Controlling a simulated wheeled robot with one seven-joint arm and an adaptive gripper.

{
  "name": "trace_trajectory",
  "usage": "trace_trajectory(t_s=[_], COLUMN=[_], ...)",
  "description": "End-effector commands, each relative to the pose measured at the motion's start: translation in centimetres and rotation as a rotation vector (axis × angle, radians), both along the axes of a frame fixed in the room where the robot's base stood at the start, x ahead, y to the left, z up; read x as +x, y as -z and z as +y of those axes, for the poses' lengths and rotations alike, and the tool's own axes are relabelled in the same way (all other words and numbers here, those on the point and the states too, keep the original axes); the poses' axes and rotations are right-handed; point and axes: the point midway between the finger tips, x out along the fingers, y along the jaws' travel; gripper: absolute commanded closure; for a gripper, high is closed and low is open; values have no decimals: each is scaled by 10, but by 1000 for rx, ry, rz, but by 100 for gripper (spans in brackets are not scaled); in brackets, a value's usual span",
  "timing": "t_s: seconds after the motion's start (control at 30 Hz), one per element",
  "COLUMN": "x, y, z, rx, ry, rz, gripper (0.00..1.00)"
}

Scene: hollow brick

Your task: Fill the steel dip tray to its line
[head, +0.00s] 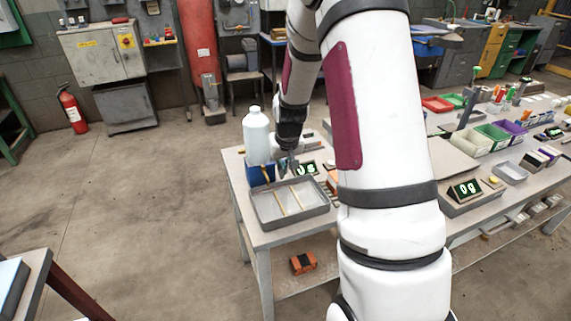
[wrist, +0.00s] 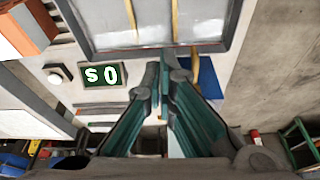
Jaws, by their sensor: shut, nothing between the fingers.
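The steel dip tray (head: 291,228) sits on the near left corner of the bench, with two thin yellowish strips across it. In the wrist view its rim (wrist: 150,51) and pale inside show at the top. I cannot make out a fill line or a liquid level. A pale, translucent bottle (head: 256,136) stands upright behind the tray's left side, by a blue block (head: 261,174). My gripper (head: 288,172) is over the tray's back edge, right of the bottle and apart from it. In the wrist view my gripper (wrist: 166,68) is shut and empty.
A small display (head: 307,168) behind the tray reads "0 s". Another display (head: 465,190) to the right reads "0g". Bins and a small tray (head: 510,172) fill the right bench. Floor left of the bench is clear. My arm hides part of the bench.

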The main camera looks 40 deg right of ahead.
Motion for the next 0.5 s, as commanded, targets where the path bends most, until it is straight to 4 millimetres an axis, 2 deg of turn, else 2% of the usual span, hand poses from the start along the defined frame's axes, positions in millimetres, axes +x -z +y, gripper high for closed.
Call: trace_trajectory(t_s=[0.2, 0.5], x=[18, 21], y=[4, 5], z=[-7, -8], rx=[1, 1], ry=[0, 0], rz=[3, 2], gripper=[100, 100])
